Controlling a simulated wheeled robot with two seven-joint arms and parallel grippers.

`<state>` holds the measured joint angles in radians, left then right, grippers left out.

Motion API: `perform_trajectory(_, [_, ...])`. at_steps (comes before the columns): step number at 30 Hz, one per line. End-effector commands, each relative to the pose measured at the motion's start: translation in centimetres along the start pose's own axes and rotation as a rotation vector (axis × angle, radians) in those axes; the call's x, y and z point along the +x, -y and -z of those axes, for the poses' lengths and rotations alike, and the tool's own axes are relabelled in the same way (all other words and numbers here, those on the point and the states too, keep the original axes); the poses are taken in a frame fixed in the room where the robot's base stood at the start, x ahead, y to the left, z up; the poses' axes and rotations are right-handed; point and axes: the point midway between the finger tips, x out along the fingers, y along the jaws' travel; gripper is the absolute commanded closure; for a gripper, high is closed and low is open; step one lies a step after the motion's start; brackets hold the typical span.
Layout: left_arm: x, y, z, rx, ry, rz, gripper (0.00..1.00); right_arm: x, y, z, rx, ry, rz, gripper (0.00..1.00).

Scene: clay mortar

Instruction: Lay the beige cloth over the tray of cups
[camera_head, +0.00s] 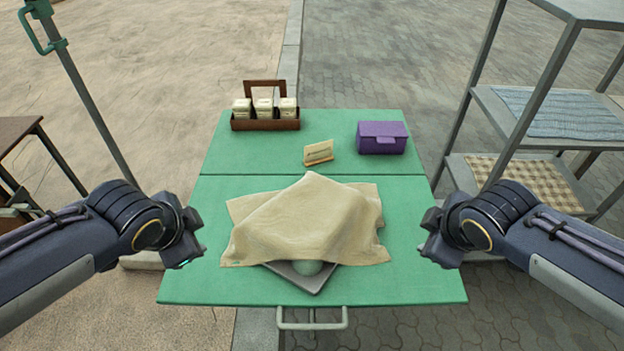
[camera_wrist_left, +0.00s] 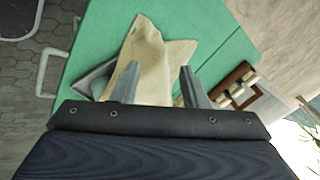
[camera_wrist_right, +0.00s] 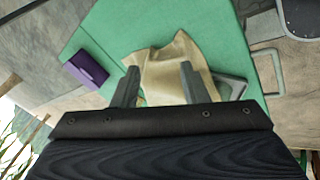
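The beige cloth (camera_head: 310,222) lies draped in a tented heap over the tray in the middle of the green table. Any other cups are hidden. My left gripper (camera_head: 190,238) is left of the cloth, apart from it; its fingers stand open and empty in the left wrist view (camera_wrist_left: 160,85). My right gripper (camera_head: 432,238) is right of the cloth, also apart, with open, empty fingers in the right wrist view (camera_wrist_right: 158,85).
A brown wooden carrier with jars (camera_head: 265,122), a small card on a stand (camera_head: 318,153) and a purple box (camera_head: 382,138) stand on the table's far half. A metal shelf (camera_head: 545,105) with folded cloths stands at the right. The green table (camera_head: 200,285) is bare along its sides.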

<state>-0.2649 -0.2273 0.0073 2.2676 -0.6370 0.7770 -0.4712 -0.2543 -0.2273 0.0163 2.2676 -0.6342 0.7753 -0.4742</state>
Motion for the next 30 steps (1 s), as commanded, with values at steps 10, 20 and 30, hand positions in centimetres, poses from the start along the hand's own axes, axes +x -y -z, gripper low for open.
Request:
perform_trajectory(10, [-6.0,-0.6,-1.9,-0.385,-0.029,-0.073,0.6,-6.0,0.6,-1.9,0.386,-0.029,0.072,0.6])
perform_trajectory(20, [-15.0,-4.6,-2.1,-1.214,-0.14,-0.286,0.6,-15.0,4.6,-2.1,1.214,-0.141,0.286,0.6])
perform_trajectory(30, [-14.9,-5.1,-2.0,-1.266,-0.149,-0.307,0.6,-14.9,5.1,-2.0,1.266,-0.149,0.307,0.6])
